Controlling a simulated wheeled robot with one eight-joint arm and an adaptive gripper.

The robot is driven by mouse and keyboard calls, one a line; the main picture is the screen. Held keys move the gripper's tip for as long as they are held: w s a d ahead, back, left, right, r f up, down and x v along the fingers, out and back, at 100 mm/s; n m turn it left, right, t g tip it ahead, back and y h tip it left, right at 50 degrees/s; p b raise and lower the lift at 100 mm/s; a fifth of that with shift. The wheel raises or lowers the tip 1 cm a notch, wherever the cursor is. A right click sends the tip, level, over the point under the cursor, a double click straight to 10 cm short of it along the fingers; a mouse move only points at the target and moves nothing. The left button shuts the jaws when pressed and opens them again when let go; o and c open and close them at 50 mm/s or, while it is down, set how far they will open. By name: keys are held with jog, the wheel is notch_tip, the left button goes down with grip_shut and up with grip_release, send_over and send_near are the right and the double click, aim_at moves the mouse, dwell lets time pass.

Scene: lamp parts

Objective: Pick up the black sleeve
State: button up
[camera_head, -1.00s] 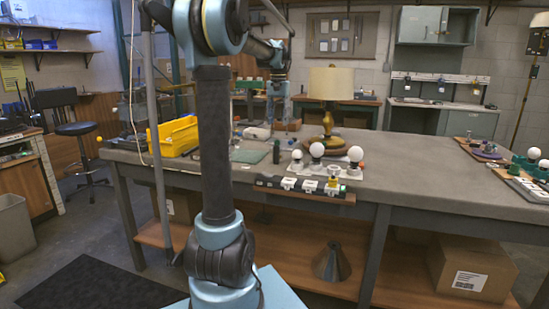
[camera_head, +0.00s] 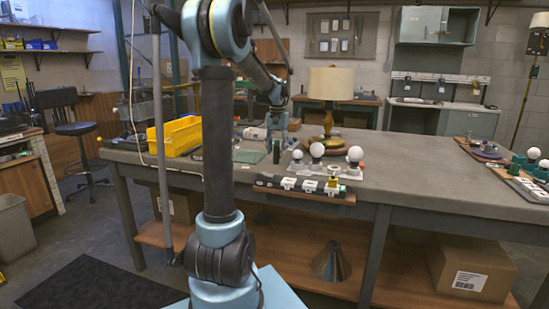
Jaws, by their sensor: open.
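The black sleeve (camera_head: 276,156) is a small dark upright cylinder on the grey workbench (camera_head: 405,178), beside the green mat. My gripper (camera_head: 277,138) is open and points down just above the sleeve, close to its top. At this size I cannot tell whether the fingertips are level with the sleeve's top or still clear of it.
White bulbs in holders (camera_head: 317,150) stand right of the sleeve, behind a strip of sockets (camera_head: 300,185) at the bench's front edge. A lamp with a cream shade (camera_head: 331,84) stands behind them. A yellow bin (camera_head: 175,136) and a green mat (camera_head: 249,155) lie to the left.

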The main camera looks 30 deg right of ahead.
aim_at(276, 163)
jog(key=shift+a+f, duration=0.15)
jog(key=shift+f, duration=0.85)
jog(key=shift+a+f, duration=0.1)
jog(key=shift+f, duration=0.9)
jog(key=c, duration=1)
jog(key=shift+r, duration=0.1)
jog(key=shift+c, duration=0.2)
